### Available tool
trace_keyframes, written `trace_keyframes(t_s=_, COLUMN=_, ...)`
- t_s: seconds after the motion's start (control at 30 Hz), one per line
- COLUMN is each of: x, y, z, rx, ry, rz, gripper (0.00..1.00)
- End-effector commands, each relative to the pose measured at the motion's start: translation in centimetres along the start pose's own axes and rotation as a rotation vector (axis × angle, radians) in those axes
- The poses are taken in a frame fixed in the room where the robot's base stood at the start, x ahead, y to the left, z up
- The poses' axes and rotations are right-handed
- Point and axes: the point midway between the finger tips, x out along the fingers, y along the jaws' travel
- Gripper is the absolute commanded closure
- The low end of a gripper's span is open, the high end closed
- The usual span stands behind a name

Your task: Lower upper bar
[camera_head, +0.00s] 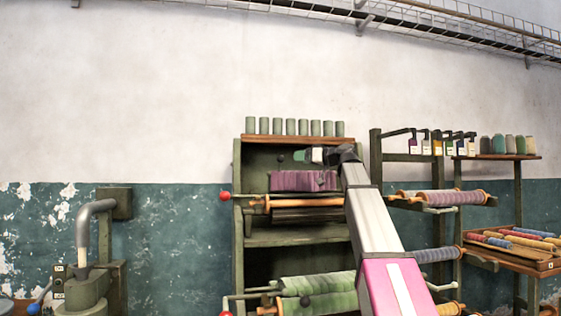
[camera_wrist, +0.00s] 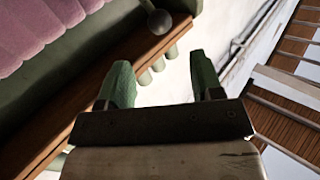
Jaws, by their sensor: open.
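The green frame (camera_head: 238,240) stands against the wall. Its upper bar (camera_head: 262,202), with a red ball (camera_head: 225,196) at the left end, runs across the front below mauve cloth (camera_head: 300,181). Which rod is the bar proper is hard to tell, and my arm covers its right end. My gripper (camera_head: 301,156) is above the cloth, apart from the bar. In the wrist view my gripper (camera_wrist: 160,78) has its green fingers spread with nothing between them. A dark ball knob (camera_wrist: 159,22) lies beyond the fingertips, and the mauve cloth (camera_wrist: 45,30) is at upper left.
A wooden shelf (camera_head: 300,139) with several green cylinders is on top of the frame. Below, a green cloth roll (camera_head: 318,283) has its own bar. A rack with spools (camera_head: 445,197) stands to the right. A grey bent pipe (camera_head: 84,230) is at left.

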Motion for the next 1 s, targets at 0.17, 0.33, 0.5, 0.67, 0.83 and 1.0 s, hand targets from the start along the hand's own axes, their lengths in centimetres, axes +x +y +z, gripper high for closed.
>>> trace_keyframes(t_s=0.17, x=2.4, y=0.1, z=0.0, rx=0.001, ry=0.000, rz=-0.001, gripper=0.40)
trace_keyframes(t_s=0.33, x=5.5, y=0.1, z=0.0, rx=0.001, ry=-0.001, rz=-0.001, gripper=0.40)
trace_keyframes(t_s=0.5, x=8.2, y=0.1, z=0.0, rx=0.002, ry=-0.001, rz=0.000, gripper=0.40)
trace_keyframes(t_s=0.67, x=9.8, y=0.1, z=0.1, rx=0.002, ry=-0.002, rz=0.000, gripper=0.40)
trace_keyframes(t_s=0.83, x=10.4, y=0.1, z=0.1, rx=0.002, ry=-0.002, rz=0.002, gripper=0.40)
trace_keyframes(t_s=1.0, x=10.4, y=0.1, z=0.1, rx=0.002, ry=-0.002, rz=0.002, gripper=0.40)
